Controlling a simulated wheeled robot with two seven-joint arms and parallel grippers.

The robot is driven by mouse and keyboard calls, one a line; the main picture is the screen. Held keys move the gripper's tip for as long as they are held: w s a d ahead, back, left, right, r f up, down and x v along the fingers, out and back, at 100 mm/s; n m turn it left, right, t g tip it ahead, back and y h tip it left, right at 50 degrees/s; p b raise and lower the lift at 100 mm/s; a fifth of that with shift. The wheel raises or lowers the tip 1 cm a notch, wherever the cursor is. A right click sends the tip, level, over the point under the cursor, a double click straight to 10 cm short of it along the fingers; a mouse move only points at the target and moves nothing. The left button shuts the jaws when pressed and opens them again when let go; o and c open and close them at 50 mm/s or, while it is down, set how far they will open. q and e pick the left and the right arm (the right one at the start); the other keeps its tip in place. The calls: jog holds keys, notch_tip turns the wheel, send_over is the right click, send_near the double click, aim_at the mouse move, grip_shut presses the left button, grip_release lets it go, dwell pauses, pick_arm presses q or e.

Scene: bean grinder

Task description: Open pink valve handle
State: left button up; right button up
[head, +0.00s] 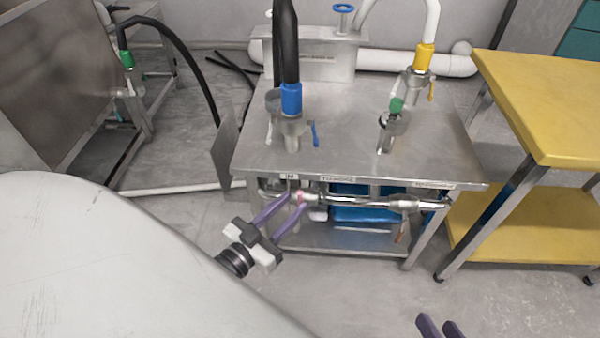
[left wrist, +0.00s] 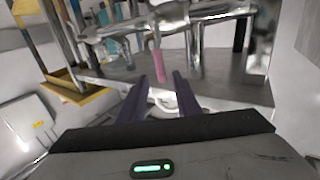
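The pink valve handle (head: 301,197) hangs from the metal pipe (head: 345,200) under the front edge of the steel table. It shows clearly in the left wrist view (left wrist: 158,62), pointing down from the pipe. My left gripper (head: 294,200) is open, its purple fingers reaching toward the handle. In the left wrist view its fingertips (left wrist: 164,76) lie on either side of the handle's lower end, with a gap visible; I cannot tell contact. My right gripper (head: 438,322) shows only its purple fingertips at the bottom edge, apart and empty, far from the handle.
The steel table (head: 350,150) carries a blue-collared hose fitting (head: 291,100) and a yellow-collared one (head: 424,58). A blue bin (head: 365,213) sits on the lower shelf. A yellow cart (head: 550,120) stands at the right. Floor in front is clear.

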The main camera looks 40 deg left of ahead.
pick_arm(q)
jog(key=shift+s, duration=1.05)
jog(key=s+d+r+m+g+h+p, duration=0.1)
jog(key=s+d+r+g+p, duration=0.7)
jog(key=p, duration=1.5)
jog(key=shift+s+d+r+g+h+p, duration=0.35)
jog(key=shift+s+d+r, duration=0.55)
jog(key=shift+d+r, duration=0.95)
jog(key=shift+a, duration=0.1)
